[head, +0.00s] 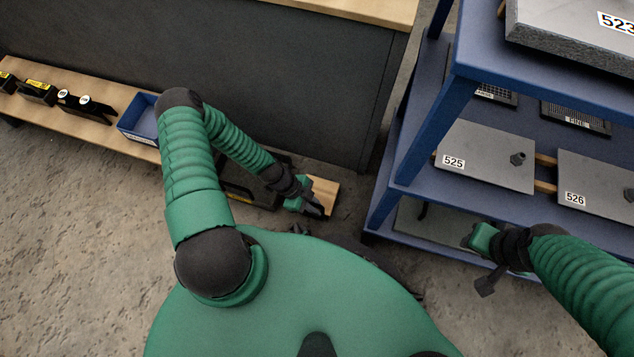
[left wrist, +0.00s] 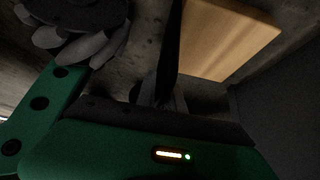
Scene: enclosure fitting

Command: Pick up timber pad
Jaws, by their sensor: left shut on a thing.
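The timber pad (head: 328,190) is a pale flat wooden block, low near the floor by the grey cabinet. My left gripper (head: 318,211) is shut on its near edge. In the left wrist view the pad (left wrist: 226,40) extends beyond a dark finger (left wrist: 171,50); the other finger's contact is hidden. In the head view the gripper and arm cover part of the pad. My right gripper (head: 486,262) is at the lower level of the blue rack; its jaw opening is unclear.
The blue rack (head: 390,205) stands at right with numbered grey plates, including 525 (head: 486,155) and 526 (head: 597,187). A wooden bench (head: 110,135) at left holds a blue bin (head: 138,118) and black tools. The grey cabinet (head: 290,80) stands behind. Bare floor lies at lower left.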

